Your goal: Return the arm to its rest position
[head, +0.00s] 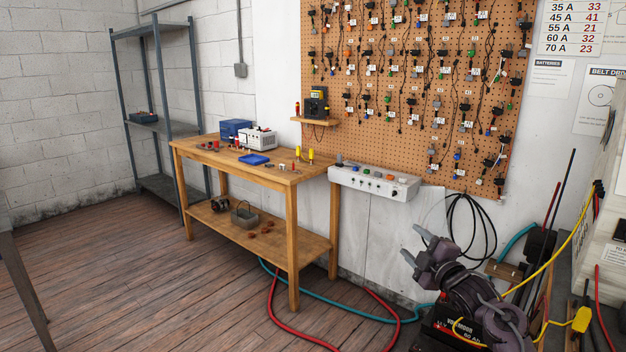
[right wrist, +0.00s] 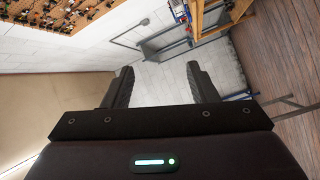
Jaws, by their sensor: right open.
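My right gripper (head: 415,244) is at the lower right of the head view, raised in front of the white wall. Its two fingers are spread apart with nothing between them. In the right wrist view the open gripper (right wrist: 160,80) also shows empty, with the wall and shelf far beyond it. My right arm (head: 480,290) bends up from the lower right edge of the head view. My left gripper is not in view.
A wooden workbench (head: 292,222) with small parts stands left of the gripper. A pegboard (head: 400,150) of hanging leads covers the wall behind. A white switch box (head: 374,183) is close by. Hoses (head: 275,310) lie on the floor. Yellow cable (head: 560,245) and rods crowd the right.

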